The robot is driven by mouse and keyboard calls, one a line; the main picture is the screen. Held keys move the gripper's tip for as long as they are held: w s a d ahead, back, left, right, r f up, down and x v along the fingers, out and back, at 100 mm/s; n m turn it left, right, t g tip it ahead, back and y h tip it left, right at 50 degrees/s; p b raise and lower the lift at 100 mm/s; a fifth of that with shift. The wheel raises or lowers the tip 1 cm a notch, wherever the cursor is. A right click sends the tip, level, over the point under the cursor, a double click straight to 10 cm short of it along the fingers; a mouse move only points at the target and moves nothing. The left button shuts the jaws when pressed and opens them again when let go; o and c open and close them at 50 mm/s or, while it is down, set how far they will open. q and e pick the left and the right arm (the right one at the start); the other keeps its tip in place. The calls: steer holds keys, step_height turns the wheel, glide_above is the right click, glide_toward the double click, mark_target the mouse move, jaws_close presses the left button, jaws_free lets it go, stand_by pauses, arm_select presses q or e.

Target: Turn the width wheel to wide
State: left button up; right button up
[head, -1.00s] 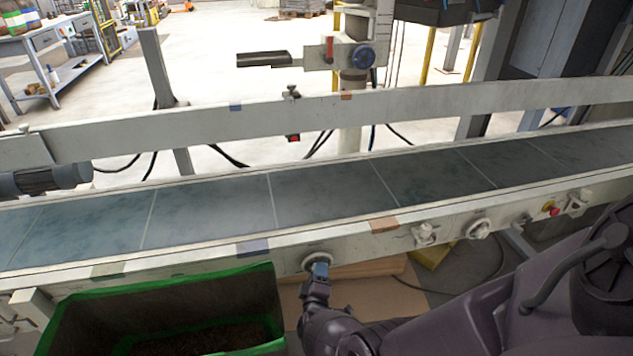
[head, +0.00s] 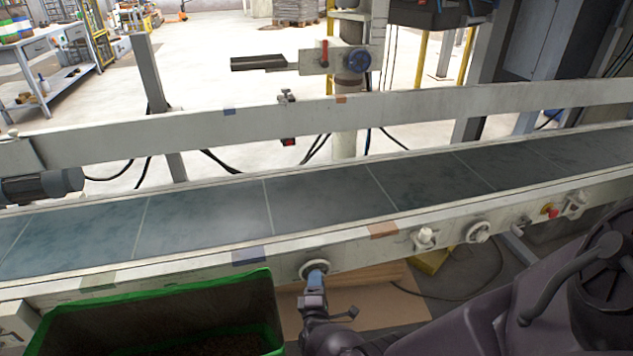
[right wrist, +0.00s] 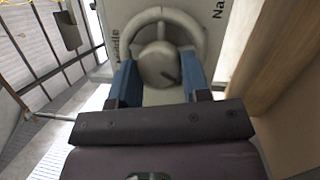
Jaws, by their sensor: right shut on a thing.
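The width wheel (head: 314,267) is a small pale handwheel on the front rail of the conveyor, below its belt. My right gripper (head: 317,275) is at the wheel from the front. Its blue fingers (right wrist: 160,78) are shut on the wheel's hub, one on each side. My left gripper is not in view.
A green-rimmed dark bin (head: 160,300) stands just left of my right gripper, under the rail. Pale knobs (head: 478,232) and a red button (head: 549,209) sit farther right on the rail. A cardboard sheet (head: 375,303) lies on the floor below.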

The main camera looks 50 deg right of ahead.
steer(key=shift+w+r, duration=0.1)
steer(key=o, duration=0.9)
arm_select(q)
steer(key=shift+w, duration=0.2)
